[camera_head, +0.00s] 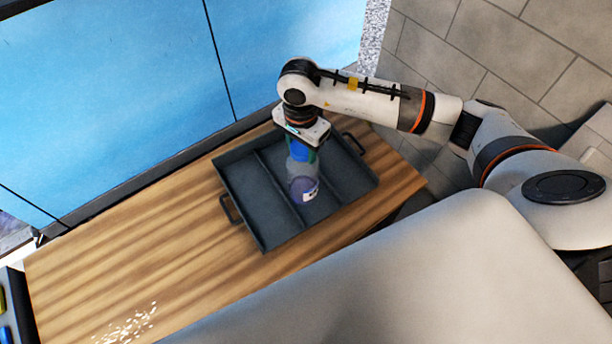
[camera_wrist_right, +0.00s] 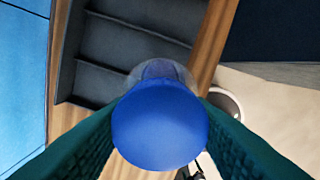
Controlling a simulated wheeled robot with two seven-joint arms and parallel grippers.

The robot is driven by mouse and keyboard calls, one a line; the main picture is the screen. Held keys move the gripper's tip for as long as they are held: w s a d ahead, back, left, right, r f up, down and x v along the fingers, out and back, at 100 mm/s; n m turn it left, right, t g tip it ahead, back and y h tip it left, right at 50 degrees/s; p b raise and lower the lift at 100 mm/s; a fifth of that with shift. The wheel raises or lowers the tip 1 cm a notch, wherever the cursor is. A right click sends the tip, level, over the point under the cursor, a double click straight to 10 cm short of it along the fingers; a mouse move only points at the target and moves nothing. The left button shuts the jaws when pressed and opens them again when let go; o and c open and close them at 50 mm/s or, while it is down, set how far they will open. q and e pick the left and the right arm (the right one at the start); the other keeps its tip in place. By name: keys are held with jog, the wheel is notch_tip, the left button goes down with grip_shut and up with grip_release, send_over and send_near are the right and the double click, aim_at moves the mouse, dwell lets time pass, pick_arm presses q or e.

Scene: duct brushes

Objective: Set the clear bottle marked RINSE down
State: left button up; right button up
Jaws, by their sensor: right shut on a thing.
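The clear bottle (camera_head: 303,178) has a blue cap and a small white label patch whose lettering is too small to read. My right gripper (camera_head: 300,148) points down and is shut on its blue cap. In the right wrist view the cap (camera_wrist_right: 160,125) sits between the green finger pads. The bottle is upright over the dark grey tray (camera_head: 243,188), within its outline; I cannot tell whether its base touches the tray floor. The tray's dividers also show in the right wrist view (camera_wrist_right: 130,42). My left gripper is not in view.
The tray has low walls, dividers and a handle at each end. Its left compartment is empty. It stands on a wooden table (camera_head: 130,255) that is clear to the left, except for pale flecks (camera_head: 125,325) near the front. Blue panels (camera_head: 110,80) rise behind.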

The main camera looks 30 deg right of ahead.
jog(key=m, duration=0.3)
jog(key=w+d+m+b, duration=0.1)
jog(key=m, duration=0.1)
jog(key=shift+w+r, duration=0.1)
jog(key=m, duration=0.1)
jog(key=w+m, duration=0.1)
jog(key=m, duration=0.1)
jog(key=m+b, duration=0.1)
jog(key=m, duration=0.1)
jog(key=shift+w+d+r, duration=0.1)
jog(key=shift+w+d, duration=0.05)
jog(key=shift+d, duration=0.2)
notch_tip(320, 180, down, 9)
jog(key=w+d+m, duration=0.1)
jog(key=m, duration=1)
jog(key=shift+w+d, duration=0.35)
jog(key=shift+w, duration=0.05)
jog(key=shift+b, duration=0.3)
jog(key=o, duration=1.4)
